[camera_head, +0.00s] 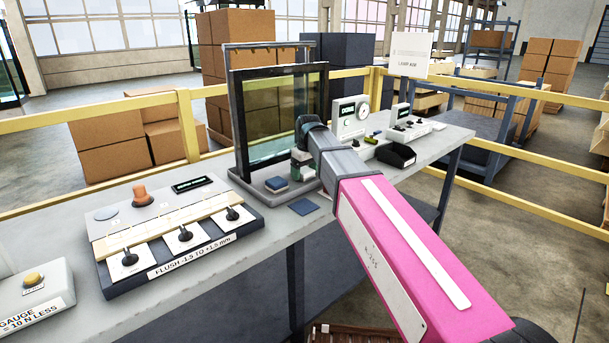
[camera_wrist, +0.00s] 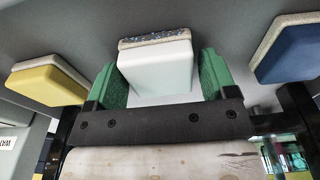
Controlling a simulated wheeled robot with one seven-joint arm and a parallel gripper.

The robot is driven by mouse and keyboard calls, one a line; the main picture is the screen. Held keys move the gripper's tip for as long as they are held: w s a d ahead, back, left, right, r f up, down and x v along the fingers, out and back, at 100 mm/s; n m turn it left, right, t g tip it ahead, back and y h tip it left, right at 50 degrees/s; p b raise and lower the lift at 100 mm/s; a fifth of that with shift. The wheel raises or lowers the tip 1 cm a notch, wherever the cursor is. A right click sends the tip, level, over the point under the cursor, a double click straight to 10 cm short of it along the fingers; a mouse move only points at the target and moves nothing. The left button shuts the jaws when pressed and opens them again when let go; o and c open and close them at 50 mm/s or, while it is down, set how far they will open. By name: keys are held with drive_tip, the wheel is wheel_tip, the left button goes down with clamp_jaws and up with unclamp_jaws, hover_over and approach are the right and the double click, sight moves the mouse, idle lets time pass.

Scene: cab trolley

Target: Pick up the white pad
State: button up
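The white pad (camera_wrist: 155,68), a pale block with a speckled grey layer along its far edge, shows in the wrist view. It lies between the two green fingers of my gripper (camera_wrist: 160,88). The left finger looks very near or against its side, and a narrow gap shows at the right finger. My gripper looks open around it; contact is hard to judge. In the head view my gripper (camera_head: 302,163) is low over the bench by the framed panel, and the wrist hides much of that spot.
In the wrist view a yellow pad (camera_wrist: 47,83) is at left and a blue pad (camera_wrist: 290,48) at right. In the head view the black-framed panel (camera_head: 280,112) stands close behind my gripper. A black bin (camera_head: 396,155) and a lever box (camera_head: 176,232) stand on the bench.

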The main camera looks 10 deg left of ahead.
drive_tip(key=c, duration=0.6)
drive_tip(key=shift+r, duration=0.15)
